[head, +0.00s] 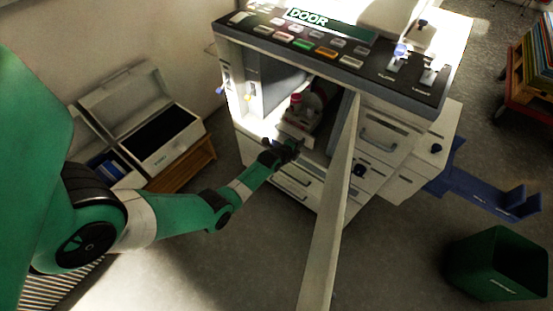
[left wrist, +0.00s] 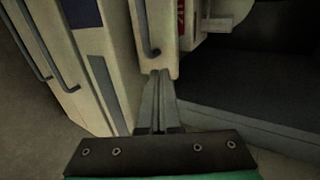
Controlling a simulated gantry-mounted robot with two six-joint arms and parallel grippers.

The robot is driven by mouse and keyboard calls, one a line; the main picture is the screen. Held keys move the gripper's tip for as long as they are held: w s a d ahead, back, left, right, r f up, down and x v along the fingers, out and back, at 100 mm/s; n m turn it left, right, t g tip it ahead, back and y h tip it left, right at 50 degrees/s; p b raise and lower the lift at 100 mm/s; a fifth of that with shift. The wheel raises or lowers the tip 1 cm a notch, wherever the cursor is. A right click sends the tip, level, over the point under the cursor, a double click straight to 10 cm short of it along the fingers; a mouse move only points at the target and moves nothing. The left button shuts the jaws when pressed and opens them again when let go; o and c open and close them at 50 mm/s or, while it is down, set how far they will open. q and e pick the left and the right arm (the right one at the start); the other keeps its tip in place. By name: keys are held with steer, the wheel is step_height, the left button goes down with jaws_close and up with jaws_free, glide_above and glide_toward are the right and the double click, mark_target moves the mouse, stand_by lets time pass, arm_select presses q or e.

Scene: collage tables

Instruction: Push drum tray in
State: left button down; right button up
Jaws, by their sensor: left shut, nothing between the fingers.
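The drum tray (head: 298,133) is in the open front bay of the copier-like machine, its pale front toward me and a red part on top. In the left wrist view, a cream panel with a dark bar handle, apparently the tray front (left wrist: 167,52), stands directly ahead of the fingers. My left gripper (head: 293,147) is shut and empty, at the tray's front. Its fingertips (left wrist: 161,73) are at the panel's lower edge; I cannot tell whether they touch. The arm and gripper hide part of the tray front. My right gripper is not in view.
The machine's open door (head: 334,205) stands out edge-on, right of my left arm. The control panel (head: 330,50) overhangs the bay. Drawers (head: 295,178) lie below. An open box (head: 165,140) stands at left, a green bin (head: 497,268) at right. The floor in front is clear.

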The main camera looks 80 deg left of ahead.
arm_select(q)
steer(key=p+v, duration=0.6)
steer(key=v, duration=0.4)
steer(key=shift+s+d, duration=0.25)
